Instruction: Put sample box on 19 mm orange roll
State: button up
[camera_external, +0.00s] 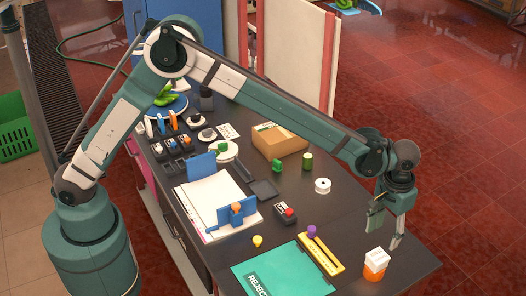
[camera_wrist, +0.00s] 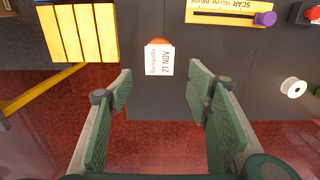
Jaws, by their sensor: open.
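A small white box-like piece (camera_external: 378,253) stands over an orange round piece (camera_external: 375,272) near the table's front right corner. They look like the sample box and the orange roll, but I cannot tell the roll's size. In the wrist view the white top (camera_wrist: 159,61) has printed text with "21 NOV", and a little orange (camera_wrist: 160,42) shows at its far edge. My gripper (camera_external: 384,230) is open and empty, pointing down beside the table's right edge. In the wrist view my gripper (camera_wrist: 163,88) has its fingers apart, with the white piece beyond and between the tips.
A yellow holder with a purple part (camera_external: 312,232) and a teal REJECT mat (camera_external: 285,270) lie to the left. A white roll (camera_external: 322,186), a green cylinder (camera_external: 307,161) and a cardboard box (camera_external: 280,140) stand farther back. Bare dark table surrounds the white piece.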

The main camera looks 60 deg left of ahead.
jog(key=s+a+r+t, duration=0.1)
jog(key=s+a+r, duration=0.3)
jog(key=a+r, duration=0.45)
jog(key=s+a+r+t+h, duration=0.1)
jog(key=s+a+r, duration=0.3)
jog(key=a, duration=0.8)
jog(key=s+a+r+t, duration=0.1)
jog(key=s+a+r, duration=0.2)
jog(key=a+r, duration=0.65)
jog(key=s+a+t, duration=0.2)
jog(key=s+a, duration=1.1)
jog(key=a, duration=0.2)
jog(key=s+a+f+t, duration=0.1)
jog(key=s+a+f, duration=0.1)
jog(key=s+a, duration=0.2)
jog(key=s+a+f+t+y, duration=0.1)
jog(key=s+a, duration=0.3)
jog(key=s, duration=0.5)
jog(key=shift+s+a+f, duration=0.15)
jog(key=shift+a+f, duration=0.25)
jog(key=shift+f, duration=0.45)
